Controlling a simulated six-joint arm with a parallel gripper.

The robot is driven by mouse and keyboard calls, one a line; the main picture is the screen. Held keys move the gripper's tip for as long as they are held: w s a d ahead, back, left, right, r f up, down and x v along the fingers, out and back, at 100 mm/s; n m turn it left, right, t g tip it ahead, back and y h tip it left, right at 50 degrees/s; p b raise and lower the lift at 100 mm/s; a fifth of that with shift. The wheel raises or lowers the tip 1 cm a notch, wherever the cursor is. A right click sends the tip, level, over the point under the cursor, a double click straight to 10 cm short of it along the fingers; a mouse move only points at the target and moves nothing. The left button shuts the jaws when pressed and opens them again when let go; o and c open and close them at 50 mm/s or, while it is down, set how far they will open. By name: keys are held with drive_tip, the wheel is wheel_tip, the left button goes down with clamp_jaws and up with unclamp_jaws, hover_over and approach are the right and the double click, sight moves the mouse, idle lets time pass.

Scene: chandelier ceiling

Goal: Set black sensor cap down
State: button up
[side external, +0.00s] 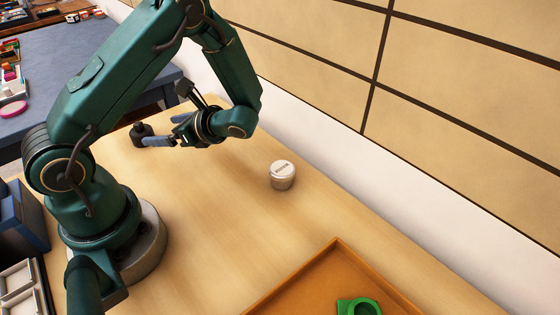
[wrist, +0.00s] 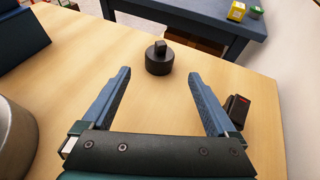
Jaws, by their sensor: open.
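The black sensor cap (wrist: 159,59) stands upright on the wooden table in the wrist view, a round base with a narrower block on top. It also shows in the side external view (side external: 141,134), near the table's far left edge. My gripper (wrist: 159,75) is open, its two blue-grey fingers spread wide. The cap is just beyond the fingertips in the wrist view, about midway between them, with nothing held. In the side external view my gripper (side external: 160,141) points left toward the cap. Whether a finger touches it there is not clear.
A white-lidded round container (side external: 283,176) stands on the table near the wall. An orange-brown tray (side external: 262,302) with a green part (side external: 359,306) is at the front right. A small black and red object (wrist: 237,109) lies right of the fingers. A blue-grey table (side external: 80,62) stands beyond.

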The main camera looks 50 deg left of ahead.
drive_tip(key=shift+v, duration=0.85)
drive_tip(key=shift+d+r+n, duration=0.2)
drive_tip(key=shift+r+n, duration=0.05)
drive_tip(key=shift+n, duration=0.05)
drive_tip(key=s+d+r+n+t+h, duration=0.1)
drive_tip(key=d+r+n+t+h, duration=0.4)
drive_tip(key=d, duration=0.4)
drive_tip(key=s+d+r+n+t+h, duration=0.1)
drive_tip(key=d+r+n+t+h, duration=0.4)
drive_tip(key=d+r+n+h, duration=0.1)
drive_tip(key=d+n+h, duration=0.1)
drive_tip(key=d+n, duration=0.1)
drive_tip(key=d, duration=0.1)
drive_tip(key=shift+d+t+h, duration=0.3)
